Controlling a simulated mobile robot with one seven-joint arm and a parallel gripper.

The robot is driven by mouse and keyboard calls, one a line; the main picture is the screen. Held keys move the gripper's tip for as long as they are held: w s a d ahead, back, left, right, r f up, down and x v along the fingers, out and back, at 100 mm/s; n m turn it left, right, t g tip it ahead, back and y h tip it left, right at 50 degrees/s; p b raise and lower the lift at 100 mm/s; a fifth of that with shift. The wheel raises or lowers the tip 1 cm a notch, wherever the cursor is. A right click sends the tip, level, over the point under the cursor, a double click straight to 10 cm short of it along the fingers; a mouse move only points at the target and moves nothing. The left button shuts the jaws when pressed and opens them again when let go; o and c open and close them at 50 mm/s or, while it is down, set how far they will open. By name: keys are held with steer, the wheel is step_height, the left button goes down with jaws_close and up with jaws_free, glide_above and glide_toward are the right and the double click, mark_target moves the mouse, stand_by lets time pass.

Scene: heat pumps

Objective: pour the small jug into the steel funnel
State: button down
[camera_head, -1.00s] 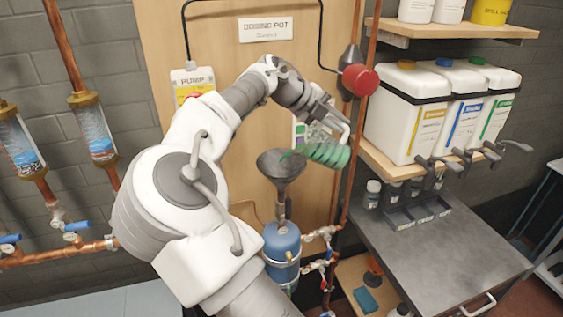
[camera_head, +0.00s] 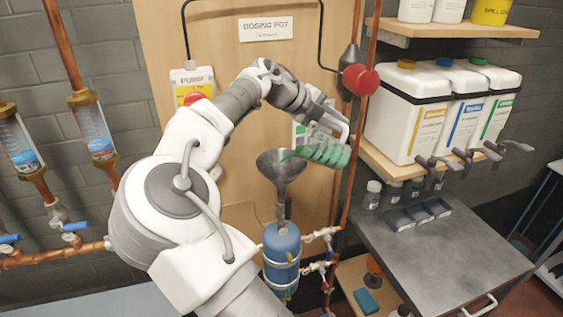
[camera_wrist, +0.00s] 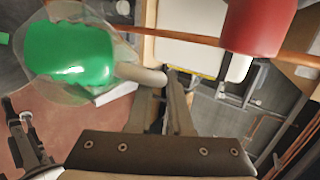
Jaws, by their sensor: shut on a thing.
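The small jug (camera_head: 325,152) is clear, with green liquid inside. It is tilted, its mouth to the left over the rim of the steel funnel (camera_head: 281,165). A thin green streak shows at its lip, above the funnel. The funnel stands on the blue dosing pot (camera_head: 281,245). My gripper (camera_head: 335,122) is up and right of the funnel, shut on the jug's handle. In the wrist view my gripper (camera_wrist: 172,95) closes on the pale handle, and the jug (camera_wrist: 75,50) with its green liquid is at upper left. The funnel's inside is partly hidden.
White containers (camera_head: 405,110) with taps stand on a shelf at right. A grey bench (camera_head: 440,255) is below them. Copper pipes and valves surround the blue pot.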

mark_target(314, 128)
steer(key=shift+a+r+n+h+b, duration=0.3)
steer(key=shift+a+r+h+b, duration=0.35)
steer(key=shift+a+h, duration=0.2)
stand_by(2.0)
steer(key=shift+w+a+r+t+h+b, duration=0.1)
steer(key=shift+a+r+t+h+b, duration=0.2)
steer(key=shift+a, duration=0.55)
steer(key=shift+a+r+h+b, duration=0.1)
steer(key=shift+a+r+h, duration=0.3)
steer(key=shift+a, duration=0.45)
stand_by(0.5)
steer(key=shift+a+r+n+h+b, duration=0.3)
steer(key=shift+a+n+h+b, duration=0.2)
steer(key=shift+a+h+b, duration=0.4)
stand_by(1.0)
